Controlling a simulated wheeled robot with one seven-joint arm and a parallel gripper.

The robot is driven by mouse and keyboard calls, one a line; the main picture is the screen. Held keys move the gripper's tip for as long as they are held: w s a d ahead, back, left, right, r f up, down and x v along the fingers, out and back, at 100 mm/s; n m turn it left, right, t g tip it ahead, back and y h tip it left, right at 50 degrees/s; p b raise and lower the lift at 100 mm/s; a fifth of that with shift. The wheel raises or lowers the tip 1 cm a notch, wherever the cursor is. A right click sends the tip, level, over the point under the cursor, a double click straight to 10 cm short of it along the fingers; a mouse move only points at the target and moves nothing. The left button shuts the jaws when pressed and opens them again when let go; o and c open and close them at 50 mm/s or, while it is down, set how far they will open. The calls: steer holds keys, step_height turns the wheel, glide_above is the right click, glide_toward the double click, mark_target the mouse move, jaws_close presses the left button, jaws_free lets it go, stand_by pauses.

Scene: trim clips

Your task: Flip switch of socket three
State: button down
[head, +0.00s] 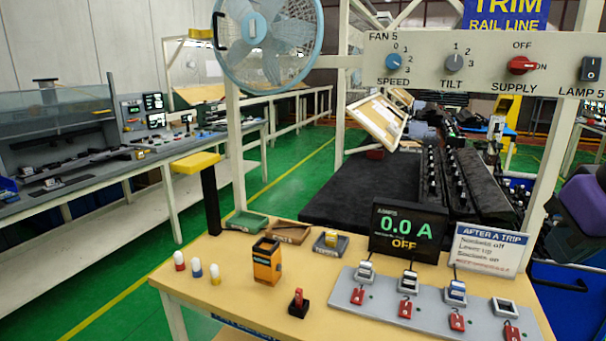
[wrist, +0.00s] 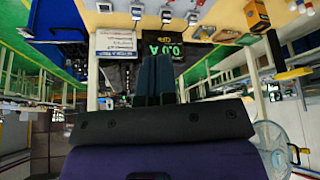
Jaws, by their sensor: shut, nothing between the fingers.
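A grey strip (head: 430,307) on the bench's right side carries a row of sockets, each with a red switch in front. Counting from the left, the third socket (head: 456,291) has a plug with a blue top in it, and its red switch (head: 457,322) is in front. I cannot tell which way that switch is tipped. In the wrist view, which is upside down, sockets show small at the top edge. My gripper (wrist: 154,60) is shut and empty, apart from the strip. In the head view only my purple arm part (head: 588,212) shows at the right edge.
A meter (head: 407,232) reads 0.0 A OFF behind the strip, beside an AFTER A TRIP sign (head: 487,250). An overhead panel (head: 480,62) has knobs, a red supply switch and a lamp switch. A small red lever (head: 298,299) and an orange box (head: 267,263) stand left.

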steer(key=shift+s, duration=0.1)
stand_by(0.5)
steer(key=m+g, duration=0.5)
steer(key=m, duration=1.8)
glide_above(458, 316)
step_height(458, 316, down, 24)
steer(key=shift+f, duration=0.15)
step_height(458, 316, down, 14)
